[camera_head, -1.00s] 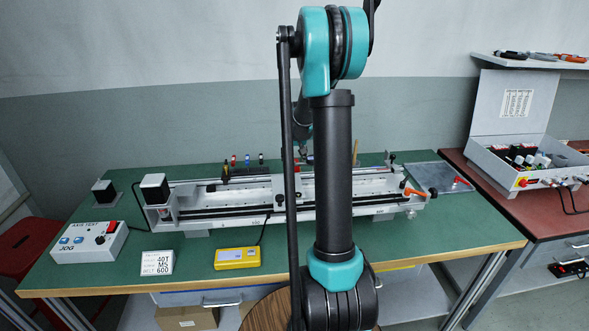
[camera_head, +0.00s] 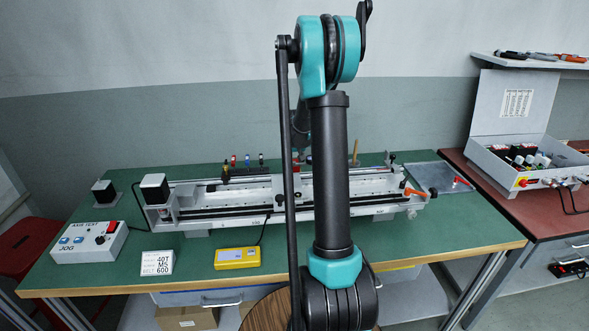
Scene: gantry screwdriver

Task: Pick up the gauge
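A yellow handheld meter (camera_head: 237,257) with a small display lies flat near the front edge of the green bench; it looks like the gauge. A black cable runs from it up towards the gantry rail. My arm stands upright in the middle of the view, to the right of the meter, and reaches back over the bench. My gripper is hidden behind my own arm links, so its fingers and anything in them do not show.
A long linear gantry (camera_head: 230,211) spans the bench behind the meter. A white label card (camera_head: 157,263) and a jog control box (camera_head: 88,240) stand to the left. An open grey case (camera_head: 525,160) sits on the right table.

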